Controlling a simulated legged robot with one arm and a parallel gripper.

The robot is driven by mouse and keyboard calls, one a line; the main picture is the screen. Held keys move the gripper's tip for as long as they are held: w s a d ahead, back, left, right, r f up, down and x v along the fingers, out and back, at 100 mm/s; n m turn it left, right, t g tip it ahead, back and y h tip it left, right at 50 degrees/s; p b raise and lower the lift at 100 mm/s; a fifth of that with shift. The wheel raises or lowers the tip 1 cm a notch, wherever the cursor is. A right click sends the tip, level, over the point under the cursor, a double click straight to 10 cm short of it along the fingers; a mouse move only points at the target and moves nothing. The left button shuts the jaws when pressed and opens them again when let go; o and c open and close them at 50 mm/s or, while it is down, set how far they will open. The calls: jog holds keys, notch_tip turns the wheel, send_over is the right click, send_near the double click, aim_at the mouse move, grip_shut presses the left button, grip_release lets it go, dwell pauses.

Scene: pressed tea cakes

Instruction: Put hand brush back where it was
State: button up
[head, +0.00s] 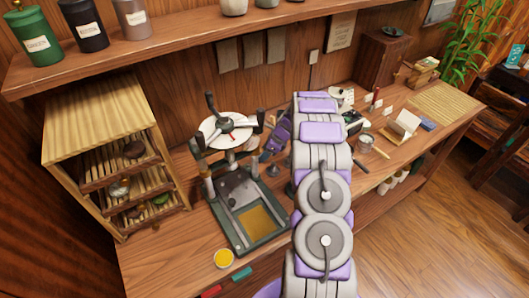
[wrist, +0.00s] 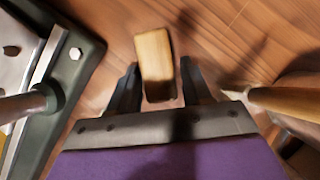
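In the wrist view, my gripper (wrist: 160,85) has its two dark fingers apart, one on each side of a pale wooden block-shaped piece (wrist: 154,55). This piece may be the hand brush, but I cannot tell for sure; no bristles show clearly. A narrow gap seems to show beside it, and I cannot tell whether it touches a finger. In the head view, my purple wrist (head: 277,133) is just right of the tea press, and my fingertips and the wooden piece cannot be made out there.
The press (head: 240,205), with a round white dial, stands close left of my gripper. A rounded wooden rod (wrist: 290,101) lies close right in the wrist view. A slatted rack (head: 105,115) stands left.

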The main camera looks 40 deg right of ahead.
jog(key=shift+a, duration=0.25)
jog(key=shift+d, duration=0.1)
jog(key=shift+d+r, duration=0.2)
jog(key=shift+r, duration=0.1)
jog(key=p+v, duration=0.2)
jog(key=v, duration=0.9)
jog(key=shift+r+p, duration=0.2)
jog(key=shift+p, duration=0.15)
jog(key=shift+s, duration=0.1)
